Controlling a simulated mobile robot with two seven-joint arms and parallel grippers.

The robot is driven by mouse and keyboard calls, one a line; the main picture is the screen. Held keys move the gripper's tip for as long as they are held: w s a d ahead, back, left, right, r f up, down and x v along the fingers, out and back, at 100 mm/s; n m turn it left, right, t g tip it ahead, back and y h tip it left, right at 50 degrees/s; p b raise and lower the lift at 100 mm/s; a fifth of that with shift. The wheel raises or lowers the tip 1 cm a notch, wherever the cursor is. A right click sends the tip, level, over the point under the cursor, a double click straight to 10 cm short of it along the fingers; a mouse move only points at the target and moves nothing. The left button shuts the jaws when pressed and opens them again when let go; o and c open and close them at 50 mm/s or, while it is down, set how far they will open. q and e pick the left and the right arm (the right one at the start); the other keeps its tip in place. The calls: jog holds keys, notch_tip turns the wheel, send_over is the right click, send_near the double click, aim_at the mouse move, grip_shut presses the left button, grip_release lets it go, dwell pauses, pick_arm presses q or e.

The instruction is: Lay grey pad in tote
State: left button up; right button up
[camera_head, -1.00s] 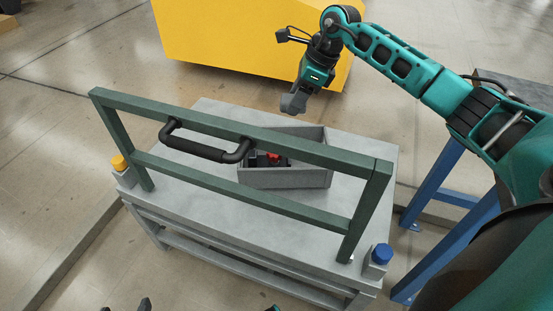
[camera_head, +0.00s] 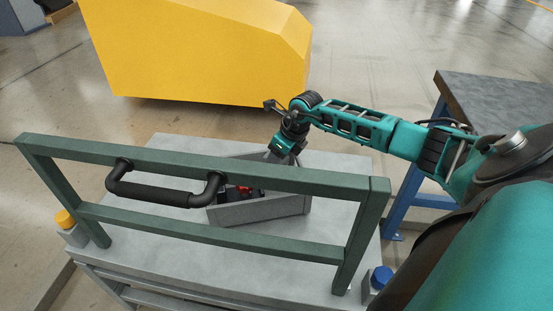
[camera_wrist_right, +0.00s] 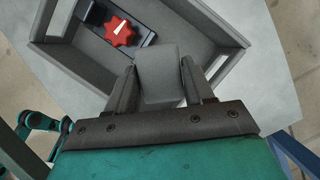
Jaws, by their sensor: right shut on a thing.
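My right gripper (camera_wrist_right: 158,85) is shut on a grey pad (camera_wrist_right: 158,72), a small block between its two fingers. In the right wrist view the pad is over the near wall of the grey tote (camera_wrist_right: 225,75); whether they touch is unclear. The tote also shows in the head view (camera_head: 262,212), standing on a grey cart top. Inside it is a dark part with a red star-shaped knob (camera_wrist_right: 122,31). In the head view my right gripper (camera_head: 272,157) is at the tote's far side, its tips partly hidden behind the green frame. My left gripper is out of view.
A green frame (camera_head: 270,178) with a black handle (camera_head: 160,192) stands across the cart (camera_head: 165,245) in front of the tote. Yellow-capped (camera_head: 64,219) and blue-capped (camera_head: 381,278) posts flank it. A yellow block (camera_head: 190,50) and a dark-topped table (camera_head: 500,95) stand beyond.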

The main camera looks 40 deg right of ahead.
notch_tip(320, 180, down, 4)
jog(key=shift+r+b, duration=0.25)
jog(key=shift+b, duration=0.1)
notch_tip(320, 180, down, 4)
jog(key=shift+f+b, duration=0.1)
jog(key=shift+b, duration=0.65)
jog(key=shift+f, duration=0.55)
jog(key=o, duration=1)
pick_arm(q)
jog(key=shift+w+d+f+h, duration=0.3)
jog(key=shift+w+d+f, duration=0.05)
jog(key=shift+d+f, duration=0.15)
pick_arm(e)
jog(key=shift+r, duration=0.1)
